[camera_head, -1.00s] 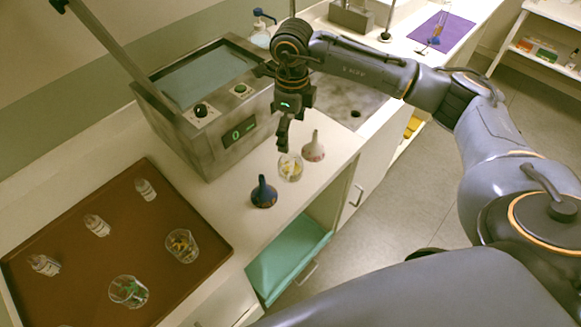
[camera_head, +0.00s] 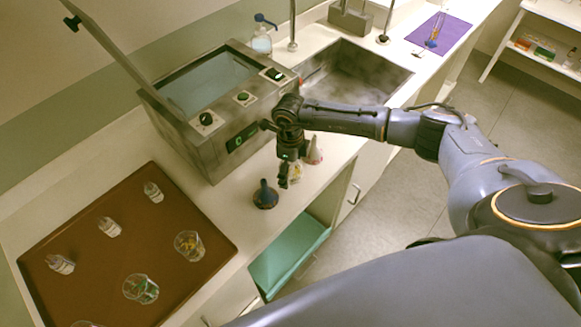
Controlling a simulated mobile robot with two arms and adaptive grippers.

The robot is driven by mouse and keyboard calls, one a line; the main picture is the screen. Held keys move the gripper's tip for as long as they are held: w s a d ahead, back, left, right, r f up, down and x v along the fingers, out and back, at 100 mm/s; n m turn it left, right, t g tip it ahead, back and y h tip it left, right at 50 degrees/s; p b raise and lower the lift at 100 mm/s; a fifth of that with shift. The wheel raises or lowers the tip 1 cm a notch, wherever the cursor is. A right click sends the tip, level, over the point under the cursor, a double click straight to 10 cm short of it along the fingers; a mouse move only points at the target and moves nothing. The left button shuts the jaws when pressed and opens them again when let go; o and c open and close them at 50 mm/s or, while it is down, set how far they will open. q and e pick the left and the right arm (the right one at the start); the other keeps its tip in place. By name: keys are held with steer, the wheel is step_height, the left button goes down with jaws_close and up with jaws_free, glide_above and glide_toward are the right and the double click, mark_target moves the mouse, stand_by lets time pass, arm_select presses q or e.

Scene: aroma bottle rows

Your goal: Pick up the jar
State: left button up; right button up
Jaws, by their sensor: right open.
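A small clear glass jar (camera_head: 296,173) with yellowish bits in it stands on the counter, between the dark blue funnel-shaped item (camera_head: 265,196) and the pale pinkish one (camera_head: 314,152). My right gripper (camera_head: 284,183) points down right at the jar and hides part of it. The right gripper is open; I cannot tell whether its fingers are around the jar or just in front of it. My left gripper is not in view.
A brown tray (camera_head: 122,243) at the lower left holds several small bottles and glass beakers (camera_head: 189,245). A metal bath (camera_head: 222,160) with a raised lid stands behind the gripper. A sink (camera_head: 375,72) lies beyond my right arm. The counter's front edge is close.

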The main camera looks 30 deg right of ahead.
steer(key=shift+f, duration=0.1)
steer(key=c, duration=1.3)
steer(key=shift+o, duration=0.2)
